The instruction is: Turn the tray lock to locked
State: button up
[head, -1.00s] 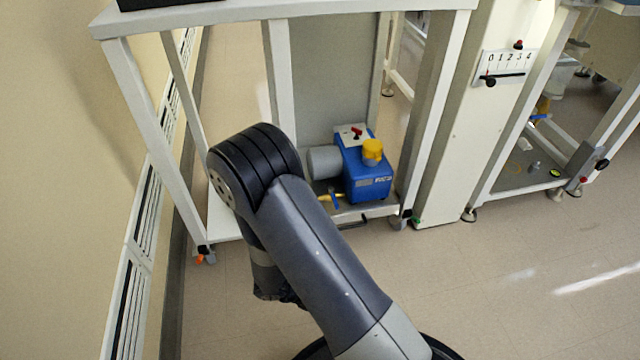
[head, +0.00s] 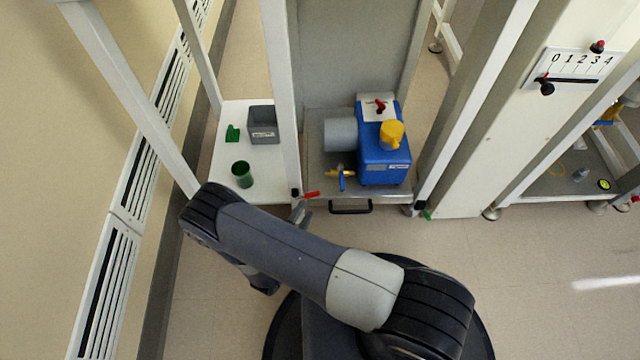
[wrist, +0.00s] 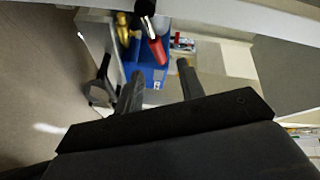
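A red lever (head: 312,194), which looks like the tray lock, sits on a dark pivot at the left front corner of the grey tray (head: 385,197). It points right along the tray's front edge. In the wrist view the red lever (wrist: 157,50) shows just beyond the fingertips, between their lines. My gripper (wrist: 160,78) is open, its two fingers apart with nothing between them. In the head view my gripper (head: 301,213) is partly hidden by my arm, just below and close to the lever. Any lock markings are too small to read.
The tray's black handle (head: 350,208) is just right of the lever. A blue pump (head: 384,155) with a yellow cap stands on the tray. A white post (head: 283,100) rises behind the lever. A green cup (head: 242,175) and grey box (head: 263,124) stand left. Open floor lies right.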

aim_at(314, 196)
jog(key=b+x, duration=0.2)
jog(key=x, duration=0.7)
jog(key=shift+w+d, duration=0.15)
jog(key=shift+w, duration=0.05)
jog(key=shift+c, duration=0.6)
grip_shut()
